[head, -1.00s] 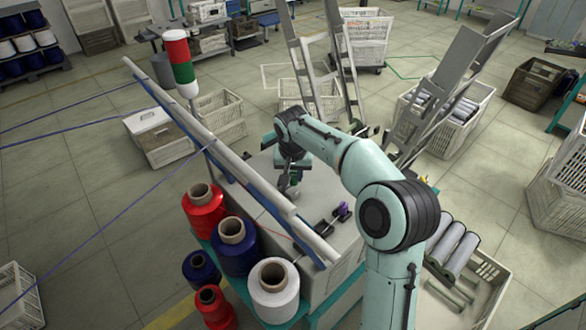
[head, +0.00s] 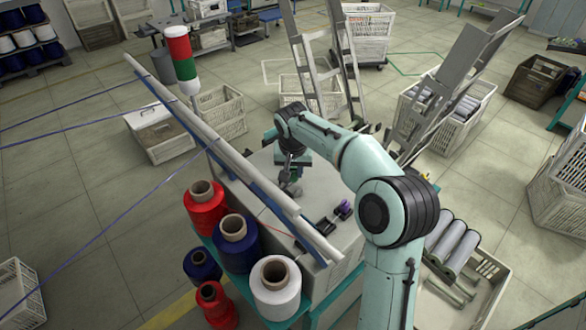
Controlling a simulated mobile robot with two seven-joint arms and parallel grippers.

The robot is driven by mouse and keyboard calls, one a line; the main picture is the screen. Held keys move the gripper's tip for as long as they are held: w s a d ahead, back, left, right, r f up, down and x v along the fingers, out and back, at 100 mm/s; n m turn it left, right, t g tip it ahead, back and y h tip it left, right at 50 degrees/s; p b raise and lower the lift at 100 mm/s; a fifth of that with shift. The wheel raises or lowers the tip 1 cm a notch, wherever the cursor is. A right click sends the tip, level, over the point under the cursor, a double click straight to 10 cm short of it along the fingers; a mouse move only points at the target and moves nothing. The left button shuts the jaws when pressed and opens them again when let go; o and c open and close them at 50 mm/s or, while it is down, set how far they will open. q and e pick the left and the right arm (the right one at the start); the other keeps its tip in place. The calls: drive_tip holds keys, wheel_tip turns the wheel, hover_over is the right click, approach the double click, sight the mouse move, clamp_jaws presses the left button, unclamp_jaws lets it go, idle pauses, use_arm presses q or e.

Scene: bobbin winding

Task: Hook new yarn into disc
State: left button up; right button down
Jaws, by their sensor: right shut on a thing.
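My right arm reaches in from the lower right, and my right gripper (head: 291,186) is low over the grey machine top (head: 318,190). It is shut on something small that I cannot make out. A small grey-green round part shows right at the fingers; I cannot tell whether it is the disc or part of the gripper. A thin red yarn (head: 279,230) runs beside the long rail toward the machine's front. A purple bobbin (head: 345,209) sits by a small black holder (head: 326,226) on the machine top, to the right of the gripper. My left gripper is out of view.
Red (head: 205,212), blue (head: 238,246) and white (head: 275,290) yarn cones stand along the machine's left side. A long rail (head: 235,160) and a signal lamp (head: 181,62) rise beside it. A crate with grey rolls (head: 458,250) stands right of my arm.

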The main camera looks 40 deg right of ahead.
sight(296, 180)
drive_tip(key=shift+f, duration=0.15)
drive_tip(key=shift+f+b, duration=0.8)
drive_tip(key=shift+f, duration=1)
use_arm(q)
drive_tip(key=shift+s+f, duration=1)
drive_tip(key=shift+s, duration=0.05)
use_arm(e)
drive_tip(key=shift+r, duration=0.1)
drive_tip(key=shift+d, duration=0.1)
drive_tip(key=shift+d+r, duration=0.1)
drive_tip(key=shift+d, duration=0.25)
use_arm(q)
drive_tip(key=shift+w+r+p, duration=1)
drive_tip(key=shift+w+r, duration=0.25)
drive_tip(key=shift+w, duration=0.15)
use_arm(e)
drive_tip(key=shift+w+d, duration=0.15)
drive_tip(key=shift+d, duration=0.9)
drive_tip(key=shift+w+d, duration=0.1)
drive_tip(key=shift+d, duration=0.9)
drive_tip(key=shift+r, duration=0.1)
